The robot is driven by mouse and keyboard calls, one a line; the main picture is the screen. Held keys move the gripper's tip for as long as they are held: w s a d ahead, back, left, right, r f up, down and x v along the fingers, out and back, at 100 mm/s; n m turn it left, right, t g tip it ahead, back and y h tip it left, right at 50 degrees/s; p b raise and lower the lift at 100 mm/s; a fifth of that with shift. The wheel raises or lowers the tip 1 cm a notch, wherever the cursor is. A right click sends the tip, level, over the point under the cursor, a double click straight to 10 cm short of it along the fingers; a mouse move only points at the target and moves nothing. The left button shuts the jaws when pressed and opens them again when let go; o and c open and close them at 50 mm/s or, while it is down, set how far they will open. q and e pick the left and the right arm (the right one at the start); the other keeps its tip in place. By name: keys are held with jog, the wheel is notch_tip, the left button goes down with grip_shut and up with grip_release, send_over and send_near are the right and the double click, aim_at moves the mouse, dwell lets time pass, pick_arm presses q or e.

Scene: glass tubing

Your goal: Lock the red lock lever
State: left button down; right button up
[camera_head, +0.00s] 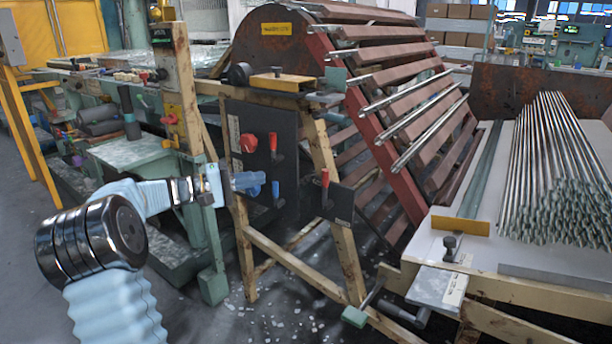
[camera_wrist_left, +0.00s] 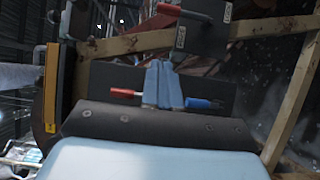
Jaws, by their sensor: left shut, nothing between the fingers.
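A dark panel (camera_head: 290,195) on the wooden frame carries an upright red lever (camera_head: 274,142), a blue lever (camera_head: 276,188) below it and a round red knob (camera_head: 248,142). A second upright red lever (camera_head: 325,178) is on a smaller dark plate to the right. My left gripper (camera_head: 258,181) is shut and empty in front of the panel, near the blue lever. In the left wrist view the fingertips (camera_wrist_left: 163,68) lie between the red lever (camera_wrist_left: 122,92) and the blue lever (camera_wrist_left: 200,103); contact is unclear. My right gripper is out of view.
Wooden posts (camera_head: 340,245) frame the panel. A sloping rack (camera_head: 405,110) with rods stands behind to the right. A table (camera_head: 450,250) with many metal rods (camera_head: 560,170) is at the right. A green machine (camera_head: 130,155) stands at the left.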

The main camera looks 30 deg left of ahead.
pick_arm(q)
jog(key=s+d+p+x, duration=0.1)
jog(key=d+x, duration=0.1)
jog(key=x, duration=1)
jog(key=shift+d, duration=0.45)
jog(key=shift+s+f, duration=0.1)
